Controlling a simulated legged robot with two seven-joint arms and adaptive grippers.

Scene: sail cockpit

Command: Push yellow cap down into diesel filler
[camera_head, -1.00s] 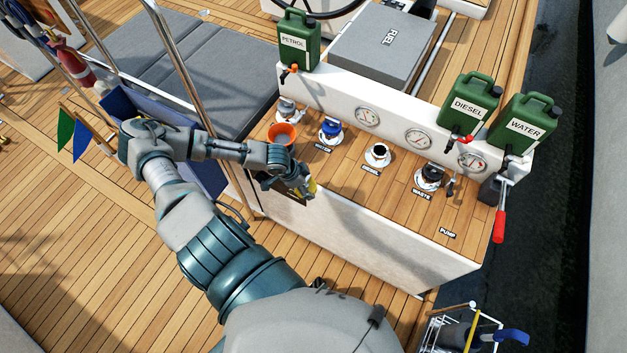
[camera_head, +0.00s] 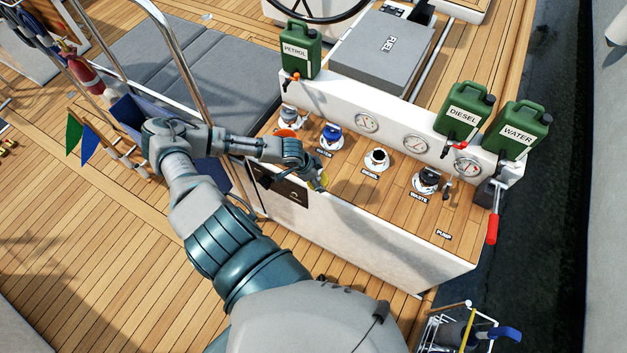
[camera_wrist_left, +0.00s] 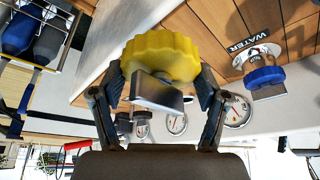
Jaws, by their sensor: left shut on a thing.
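In the left wrist view the ribbed yellow cap (camera_wrist_left: 160,50) sits between the two fingers, with a grey tab towards the palm. The diesel filler (camera_head: 377,158) appears to be the open white-rimmed one with a dark mouth on the console's wooden top; its label is too small to read surely. The cap is apart from it, to its left and nearer to me. My right gripper is not in view.
The black-capped waste filler (camera_head: 426,180) is to the right. Green petrol (camera_head: 299,50), diesel (camera_head: 463,110) and water (camera_head: 517,130) cans stand behind.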

